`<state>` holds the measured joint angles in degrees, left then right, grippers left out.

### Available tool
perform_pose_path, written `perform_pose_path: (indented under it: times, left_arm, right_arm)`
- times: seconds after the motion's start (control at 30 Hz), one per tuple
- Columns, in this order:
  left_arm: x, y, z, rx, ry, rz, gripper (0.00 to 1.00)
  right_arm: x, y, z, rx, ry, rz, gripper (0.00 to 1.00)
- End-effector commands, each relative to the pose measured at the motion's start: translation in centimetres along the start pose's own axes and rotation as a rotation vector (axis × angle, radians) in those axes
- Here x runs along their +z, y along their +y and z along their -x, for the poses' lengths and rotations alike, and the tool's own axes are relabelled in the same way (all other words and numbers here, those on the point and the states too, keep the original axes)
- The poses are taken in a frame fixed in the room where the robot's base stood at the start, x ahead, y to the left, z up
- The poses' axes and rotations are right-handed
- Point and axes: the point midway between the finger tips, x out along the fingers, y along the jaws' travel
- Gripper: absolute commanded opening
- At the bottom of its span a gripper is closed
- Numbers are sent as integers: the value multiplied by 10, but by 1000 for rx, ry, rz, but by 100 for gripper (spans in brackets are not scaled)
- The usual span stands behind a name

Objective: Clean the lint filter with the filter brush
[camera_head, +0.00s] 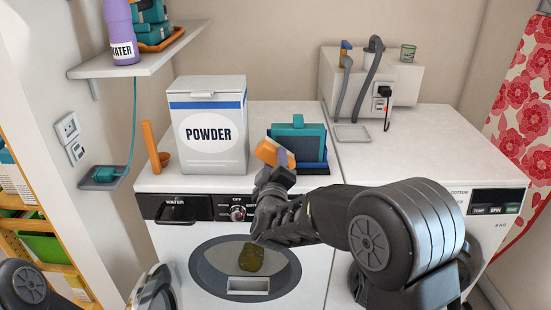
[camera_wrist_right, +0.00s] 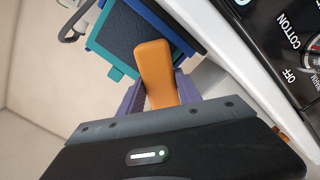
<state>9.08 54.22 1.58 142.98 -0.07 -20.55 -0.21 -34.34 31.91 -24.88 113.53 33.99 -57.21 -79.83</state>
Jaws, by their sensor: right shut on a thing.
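The lint filter (camera_head: 297,137) has a teal frame around a dark mesh panel. It stands upright in a dark blue holder (camera_head: 314,168) on the left machine's top. It also shows in the right wrist view (camera_wrist_right: 114,42), behind the orange piece. My right gripper (camera_head: 283,158) is just in front of the filter, shut on an orange piece (camera_head: 267,151) that looks like the filter brush's handle. In the right wrist view the handle (camera_wrist_right: 158,72) sticks up between the purple fingers. Its bristles are hidden, and I cannot tell if it touches the filter. My left gripper is out of view.
A white powder box (camera_head: 208,150) stands left of the filter, with an orange scoop (camera_head: 155,147) beside it. A white box with hoses (camera_head: 400,80) and a small green cup (camera_head: 408,53) is at the back right. The right machine's top (camera_head: 430,150) is mostly clear.

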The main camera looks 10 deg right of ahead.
Motion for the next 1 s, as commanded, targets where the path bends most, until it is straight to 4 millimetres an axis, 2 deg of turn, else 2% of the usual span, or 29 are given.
perform_pose_path:
  times: [0.4,0.83,1.0]
  left_arm:
    - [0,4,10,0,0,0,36]
    - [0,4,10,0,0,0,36]
    - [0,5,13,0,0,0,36]
  right_arm:
    - [-1,1,43,0,1,-1,8]
    - [-1,1,48,1,1,-1,8]
    - [-2,1,58,0,3,-2,8]
